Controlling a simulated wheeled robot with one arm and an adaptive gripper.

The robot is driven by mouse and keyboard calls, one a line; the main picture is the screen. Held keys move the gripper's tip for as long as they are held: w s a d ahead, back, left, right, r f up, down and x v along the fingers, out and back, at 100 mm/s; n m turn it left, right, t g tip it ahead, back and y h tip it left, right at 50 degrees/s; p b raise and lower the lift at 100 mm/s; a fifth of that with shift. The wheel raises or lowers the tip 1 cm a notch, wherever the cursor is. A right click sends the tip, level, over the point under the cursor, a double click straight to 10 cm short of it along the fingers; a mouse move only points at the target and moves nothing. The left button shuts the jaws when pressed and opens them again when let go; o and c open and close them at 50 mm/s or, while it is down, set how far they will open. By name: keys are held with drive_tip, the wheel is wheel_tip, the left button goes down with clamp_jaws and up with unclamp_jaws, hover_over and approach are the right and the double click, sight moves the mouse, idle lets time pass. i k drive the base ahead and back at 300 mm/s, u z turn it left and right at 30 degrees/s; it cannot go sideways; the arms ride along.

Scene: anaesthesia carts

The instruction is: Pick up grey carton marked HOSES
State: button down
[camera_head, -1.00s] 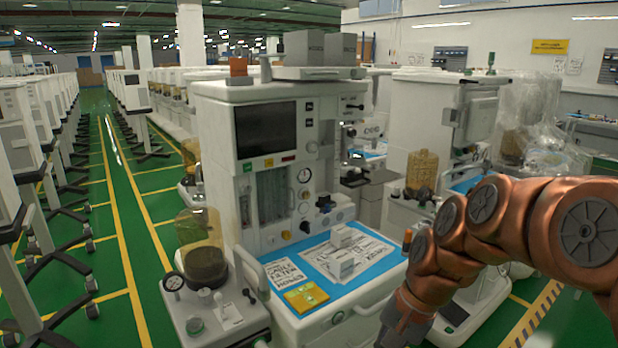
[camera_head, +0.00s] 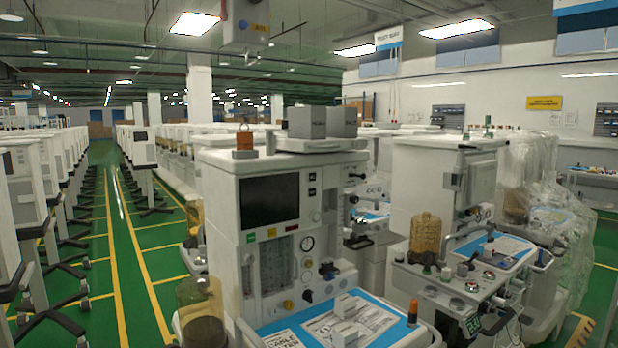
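Two grey cartons stand side by side on top of the near anaesthesia cart (camera_head: 225,210): a left carton (camera_head: 307,122) and a right carton (camera_head: 342,122). Each has small dark print on its front, too small to read, so I cannot tell which is marked HOSES. They rest on a flat pale tray or lid (camera_head: 316,145) on the cart's top. Smaller grey boxes (camera_head: 345,306) lie on the cart's blue work surface. My gripper and arm are out of view.
A second cart (camera_head: 410,185) and a plastic-wrapped unit (camera_head: 540,190) stand to the right. A green aisle with yellow lines (camera_head: 125,250) runs clear on the left.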

sight(306, 122)
drive_tip(key=z, duration=1.15)
drive_tip(key=i, duration=0.9)
drive_tip(key=u, duration=2.85)
